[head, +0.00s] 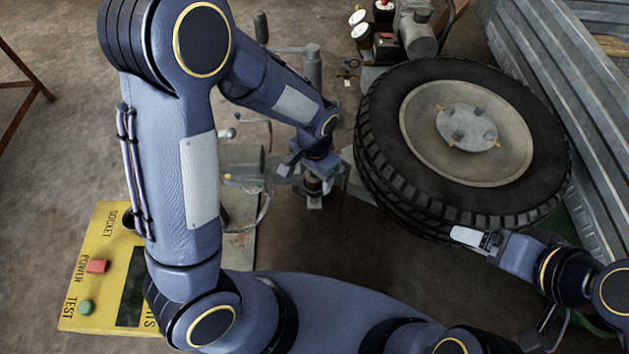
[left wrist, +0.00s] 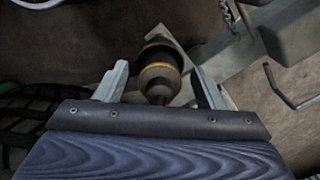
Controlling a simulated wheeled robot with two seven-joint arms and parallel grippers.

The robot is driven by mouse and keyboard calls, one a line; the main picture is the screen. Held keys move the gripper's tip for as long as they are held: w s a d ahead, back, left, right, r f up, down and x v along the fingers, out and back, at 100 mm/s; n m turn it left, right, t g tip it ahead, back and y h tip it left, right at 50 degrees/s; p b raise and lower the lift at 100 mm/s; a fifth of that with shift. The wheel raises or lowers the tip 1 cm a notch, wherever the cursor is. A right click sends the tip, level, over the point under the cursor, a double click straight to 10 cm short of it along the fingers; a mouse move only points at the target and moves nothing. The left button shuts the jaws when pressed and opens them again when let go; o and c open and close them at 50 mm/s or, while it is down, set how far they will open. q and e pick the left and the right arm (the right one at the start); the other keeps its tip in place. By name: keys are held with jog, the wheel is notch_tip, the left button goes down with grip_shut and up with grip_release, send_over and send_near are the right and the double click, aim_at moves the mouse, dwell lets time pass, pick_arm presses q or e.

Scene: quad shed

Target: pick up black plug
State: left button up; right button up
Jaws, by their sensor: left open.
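My left gripper (head: 314,198) points down beside the tire in the head view, with its fingers partly hidden by the wrist. In the left wrist view the two grey fingers of my left gripper (left wrist: 160,72) stand apart, open. Between them is a dark round piece with a yellow-brown ring (left wrist: 160,75), which looks like the black plug. A dark piece, probably the same one, shows in the head view (head: 313,184) under the wrist. I cannot tell if the fingers touch it. My right gripper (head: 478,239) is at the tire's lower edge; its finger gap is not clear.
A large tire (head: 372,187) with a grey wheel lies right of my left gripper. A yellow test box (head: 98,240) with a red and a green button is at lower left, partly behind my left arm. Gauges and a pump (head: 416,38) stand at the back. Corrugated metal (head: 560,90) runs along the right.

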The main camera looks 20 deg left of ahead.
pick_arm(q)
jog(key=c, duration=1.1)
jog(key=shift+r, duration=0.2)
